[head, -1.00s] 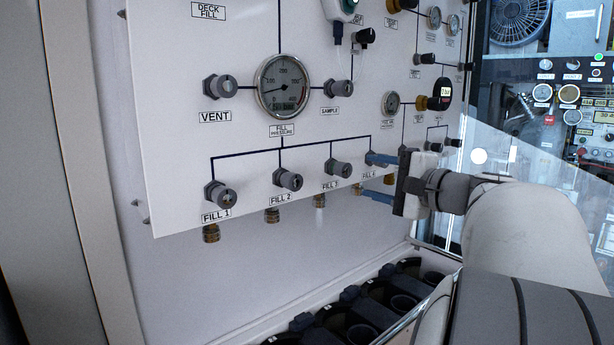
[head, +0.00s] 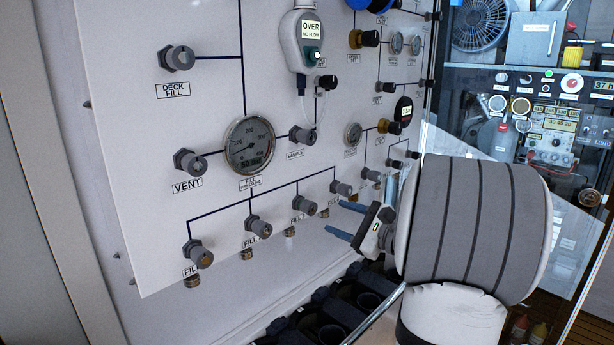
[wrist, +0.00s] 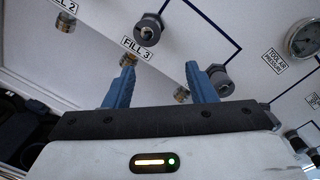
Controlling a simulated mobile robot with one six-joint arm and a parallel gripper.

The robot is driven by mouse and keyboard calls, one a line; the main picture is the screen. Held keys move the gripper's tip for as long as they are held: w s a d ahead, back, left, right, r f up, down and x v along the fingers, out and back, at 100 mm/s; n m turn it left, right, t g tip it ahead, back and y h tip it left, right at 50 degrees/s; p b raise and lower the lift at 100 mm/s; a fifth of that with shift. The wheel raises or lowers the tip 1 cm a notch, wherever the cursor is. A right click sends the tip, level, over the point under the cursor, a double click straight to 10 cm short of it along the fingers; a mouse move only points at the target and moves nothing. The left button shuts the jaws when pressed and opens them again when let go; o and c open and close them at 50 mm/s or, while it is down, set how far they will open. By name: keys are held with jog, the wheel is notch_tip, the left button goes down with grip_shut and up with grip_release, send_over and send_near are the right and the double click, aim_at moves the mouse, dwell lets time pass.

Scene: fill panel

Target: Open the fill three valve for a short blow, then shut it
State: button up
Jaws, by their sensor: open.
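The fill three valve is a grey knob (head: 305,207) on the white panel, third in the row along the bottom. In the wrist view this knob (wrist: 148,24) is at the top, above its FILL 3 label. My gripper (head: 334,216) is open and empty, with its two blue fingers below and right of that knob, apart from it. In the wrist view the gripper (wrist: 160,68) has its left finger near the FILL 3 label and its right finger beside the fill four knob (wrist: 220,81). The fill pressure gauge (head: 249,145) is up and left; its needle is too small to read.
The fill four knob (head: 342,188) is just above my fingers. Dark cylinder wells (head: 305,322) lie below the panel.

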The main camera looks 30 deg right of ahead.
aim_at(312, 210)
jog(key=s+a+r+m+t+h+p, duration=0.1)
jog(key=s+a+m+h+p, duration=0.15)
jog(key=m+p, duration=1.3)
jog(key=w+a+n+p, duration=0.1)
jog(key=w+p, duration=0.1)
jog(key=w+n+p, duration=0.1)
jog(key=w+p, duration=0.1)
jog(key=w+a+n+p, duration=0.1)
jog(key=w+n+p, duration=0.1)
jog(key=p, duration=0.1)
jog(key=shift+w+a+r+y, duration=0.1)
jog(key=shift+w+a+y, duration=0.15)
jog(key=shift+a, duration=0.1)
jog(key=c, duration=1)
jog(key=shift+o, duration=0.2)
